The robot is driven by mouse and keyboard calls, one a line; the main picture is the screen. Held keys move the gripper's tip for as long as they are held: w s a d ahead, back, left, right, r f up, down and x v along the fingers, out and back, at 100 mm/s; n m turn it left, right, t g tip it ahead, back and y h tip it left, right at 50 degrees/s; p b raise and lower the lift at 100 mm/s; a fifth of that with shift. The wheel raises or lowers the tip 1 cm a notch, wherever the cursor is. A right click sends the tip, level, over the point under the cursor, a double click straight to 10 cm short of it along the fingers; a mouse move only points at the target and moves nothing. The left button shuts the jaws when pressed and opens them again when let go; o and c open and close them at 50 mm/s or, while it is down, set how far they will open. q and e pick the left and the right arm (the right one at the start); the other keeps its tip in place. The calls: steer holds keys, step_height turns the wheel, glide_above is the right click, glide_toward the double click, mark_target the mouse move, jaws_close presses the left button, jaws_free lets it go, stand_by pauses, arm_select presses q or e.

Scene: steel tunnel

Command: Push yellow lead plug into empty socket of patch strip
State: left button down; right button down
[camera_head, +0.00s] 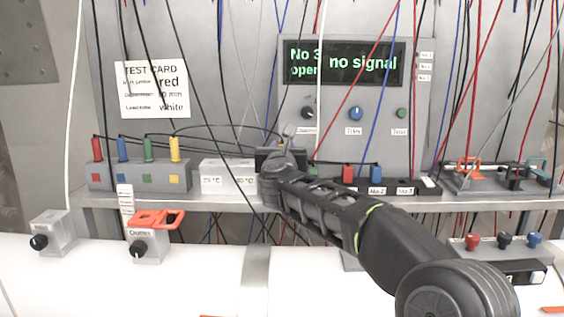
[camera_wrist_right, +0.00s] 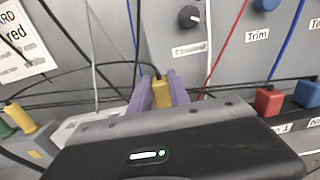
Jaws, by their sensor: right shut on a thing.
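My right gripper (camera_head: 280,150) is above the shelf, in front of the panel. In the right wrist view its purple fingers (camera_wrist_right: 164,90) are shut on a yellow plug (camera_wrist_right: 160,93), which stands about upright between them. The patch strip (camera_head: 400,189) lies on the shelf to the right, with "No 2" and "No 3" labels. A red plug (camera_head: 348,173) and a blue plug (camera_head: 375,172) stand in it. The plug's lower end and the empty socket cannot be made out. My left gripper is not in view.
A grey block (camera_head: 130,178) holds red, blue, green and yellow plugs, with dark leads arching rightward. A white box (camera_head: 228,177) stands beside it. Many cables hang across the panel. The display (camera_head: 343,62) reads "No 3 open" and "no signal". An orange-handled device (camera_head: 470,170) sits far right.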

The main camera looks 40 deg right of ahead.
mark_target(282, 145)
steer(key=shift+r+p, duration=0.3)
steer(key=shift+r, duration=1.7)
